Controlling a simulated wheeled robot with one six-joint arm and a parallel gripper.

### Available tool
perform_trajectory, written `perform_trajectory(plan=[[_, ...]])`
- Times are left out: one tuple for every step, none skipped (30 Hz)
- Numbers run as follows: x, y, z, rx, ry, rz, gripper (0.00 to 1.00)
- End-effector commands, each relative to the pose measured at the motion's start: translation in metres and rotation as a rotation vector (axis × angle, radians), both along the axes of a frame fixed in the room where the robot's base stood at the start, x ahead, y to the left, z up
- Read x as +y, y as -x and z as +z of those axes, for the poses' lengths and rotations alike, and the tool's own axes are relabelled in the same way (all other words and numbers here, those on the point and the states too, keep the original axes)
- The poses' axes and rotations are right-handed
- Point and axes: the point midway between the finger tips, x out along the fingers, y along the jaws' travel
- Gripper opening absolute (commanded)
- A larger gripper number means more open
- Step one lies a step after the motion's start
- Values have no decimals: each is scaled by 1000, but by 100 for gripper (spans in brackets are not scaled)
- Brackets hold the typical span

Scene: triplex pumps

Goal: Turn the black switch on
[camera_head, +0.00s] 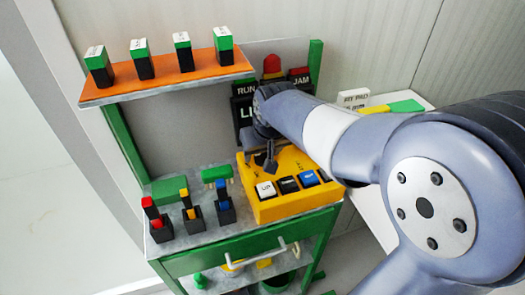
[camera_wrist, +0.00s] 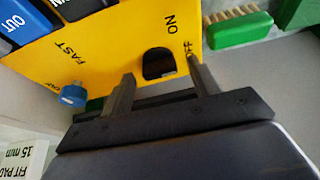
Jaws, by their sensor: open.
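The black switch (camera_wrist: 158,63) sits on the yellow control box (camera_wrist: 105,45), between the printed words ON and OFF, in the wrist view. My gripper (camera_wrist: 161,72) is open, with one finger on either side of the switch in the picture. I cannot tell whether the fingers touch the box or the switch. In the head view my gripper (camera_head: 268,160) is over the back left part of the yellow box (camera_head: 290,208), and I cannot make out the switch there.
A blue knob (camera_wrist: 73,96) is left of my fingers in the wrist view. A green brush (camera_wrist: 240,28) lies right of the box. White, black and blue buttons (camera_head: 308,178) line the box front. An orange shelf (camera_head: 190,75) stands behind, and coloured tools (camera_head: 190,210) stand left.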

Motion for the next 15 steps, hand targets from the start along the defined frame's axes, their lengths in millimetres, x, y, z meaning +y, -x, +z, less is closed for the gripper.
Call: perform_trajectory(plan=[[0,0,-1,0,0,0,58],[0,0,-1,0,0,0,58],[0,0,-1,0,0,0,58],[0,0,-1,0,0,0,58],[0,0,-1,0,0,0,58],[0,0,-1,0,0,0,58],[0,0,-1,0,0,0,58],[0,0,-1,0,0,0,56],[0,0,-1,0,0,0,52],[0,0,-1,0,0,0,50],[0,0,-1,0,0,0,48],[0,0,0,0,0,0,44],[0,0,0,0,0,0,42],[0,0,0,0,0,0,39],[0,0,0,0,0,0,36]])
